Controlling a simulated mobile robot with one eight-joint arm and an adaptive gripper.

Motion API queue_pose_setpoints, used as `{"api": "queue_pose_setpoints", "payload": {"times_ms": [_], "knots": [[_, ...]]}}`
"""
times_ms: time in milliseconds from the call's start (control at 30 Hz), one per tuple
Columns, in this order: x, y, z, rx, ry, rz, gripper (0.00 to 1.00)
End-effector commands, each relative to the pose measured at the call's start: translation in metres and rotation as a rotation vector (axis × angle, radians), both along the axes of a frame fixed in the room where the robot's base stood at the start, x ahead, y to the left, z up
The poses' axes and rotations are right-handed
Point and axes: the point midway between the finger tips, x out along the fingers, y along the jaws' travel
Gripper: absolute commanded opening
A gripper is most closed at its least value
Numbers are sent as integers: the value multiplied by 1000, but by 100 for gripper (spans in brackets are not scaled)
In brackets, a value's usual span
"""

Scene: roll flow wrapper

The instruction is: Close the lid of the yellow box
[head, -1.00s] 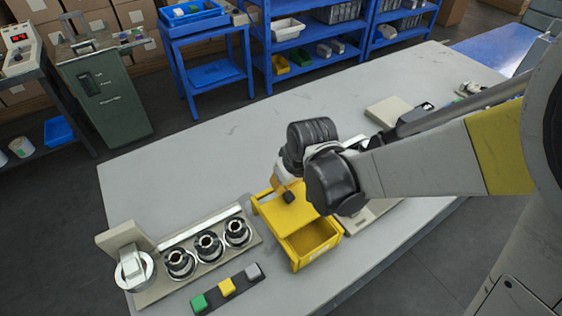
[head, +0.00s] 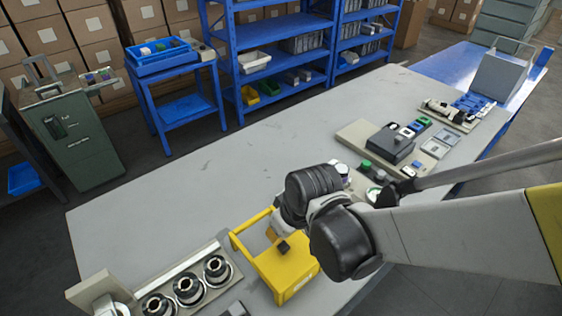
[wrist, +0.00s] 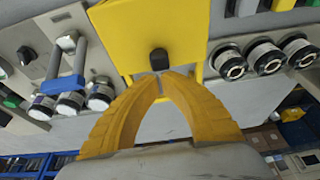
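The yellow box (head: 296,290) stands near the front edge of the grey table. Its flat yellow lid (head: 275,264) reaches the front end, and no open compartment shows there. Yellow rails (head: 240,245) stick out behind the lid, with a gap between them. A black knob (head: 284,247) stands on the lid; it also shows in the wrist view (wrist: 158,61). My gripper (wrist: 160,76) has its yellow fingertips together just behind the knob, very close to it. Whether they touch it cannot be told. In the head view my wrist hides part of the box's right side.
A fixture with several black-and-silver rollers (head: 188,288) stands close to the left of the box. To the right are a beige panel with a dark block (head: 390,143) and several small parts. The middle and back left of the table (head: 170,190) are clear.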

Motion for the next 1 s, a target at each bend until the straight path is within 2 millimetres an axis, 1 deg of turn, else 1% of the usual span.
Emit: {"api": "queue_pose_setpoints", "payload": {"times_ms": [300,500,667,867,967,1000], "knots": [[-15,-11,56,2,-2,0,0],[-21,-16,83,3,-3,-1,0],[-24,-18,93,3,-4,-1,0],[-24,-20,96,4,-7,-9,0],[-24,-38,101,12,-32,-76,0],[-24,-50,104,18,-50,-126,0]]}}
